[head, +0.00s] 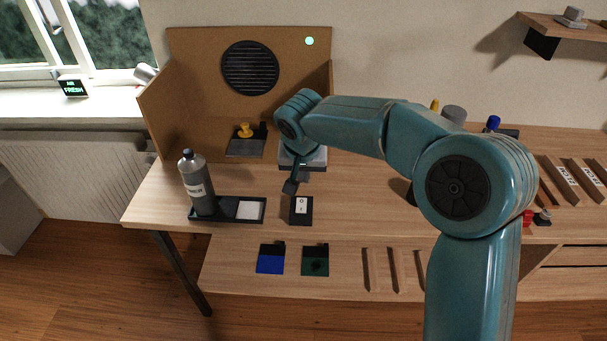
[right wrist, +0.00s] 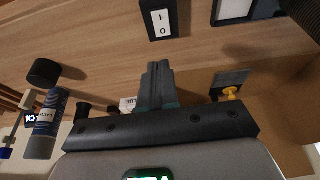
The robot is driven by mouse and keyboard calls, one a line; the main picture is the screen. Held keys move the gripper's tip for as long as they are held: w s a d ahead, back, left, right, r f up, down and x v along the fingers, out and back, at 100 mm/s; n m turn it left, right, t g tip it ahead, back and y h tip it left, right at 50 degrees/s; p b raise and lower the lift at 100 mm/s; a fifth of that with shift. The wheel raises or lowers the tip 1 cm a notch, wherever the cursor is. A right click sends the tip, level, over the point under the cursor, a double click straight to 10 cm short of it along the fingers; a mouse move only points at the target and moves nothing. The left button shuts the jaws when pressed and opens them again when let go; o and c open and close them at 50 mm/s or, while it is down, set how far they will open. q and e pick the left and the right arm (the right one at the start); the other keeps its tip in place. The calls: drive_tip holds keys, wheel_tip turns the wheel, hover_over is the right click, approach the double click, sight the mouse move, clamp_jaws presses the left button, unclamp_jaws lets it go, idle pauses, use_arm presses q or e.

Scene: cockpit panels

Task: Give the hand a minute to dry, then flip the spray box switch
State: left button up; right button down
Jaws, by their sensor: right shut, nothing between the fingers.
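The switch (head: 301,207) is a black block with a white rocker marked I and O, on the table in front of the brown spray box (head: 194,50). The box has a round black vent (head: 250,68) and a lit green lamp (head: 309,41). My right gripper (head: 290,187) is shut and empty, just behind the switch and apart from it. In the right wrist view the shut fingers (right wrist: 157,68) point towards the switch (right wrist: 161,19), with bare wood between. I cannot make out a hand. My left gripper is not in view.
A grey bottle (head: 197,184) stands in a black tray (head: 228,219) left of the switch. A yellow piece (head: 246,131) sits on a dark stand in the box. Blue (head: 270,260) and green (head: 315,262) pads lie in front. A sign (head: 74,87) reads AIR FRESH.

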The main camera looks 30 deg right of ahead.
sight(304, 207)
drive_tip(key=x, duration=1)
drive_tip(key=shift+s+a+f+p, duration=0.15)
drive_tip(key=shift+f+p, duration=0.15)
drive_tip(key=shift+f, duration=0.2)
drive_tip(key=shift+f+b, duration=0.4)
drive_tip(key=shift+b, duration=0.45)
drive_tip(key=shift+r, duration=0.25)
drive_tip(key=shift+s+a+f, duration=0.15)
drive_tip(key=shift+s+f, duration=0.05)
drive_tip(key=shift+f, duration=0.1)
drive_tip(key=shift+s+a+b, duration=0.2)
drive_tip(key=shift+s+b, duration=0.15)
drive_tip(key=shift+b, duration=0.25)
drive_tip(key=shift+s+a+r, duration=0.1)
drive_tip(key=shift+s, duration=0.1)
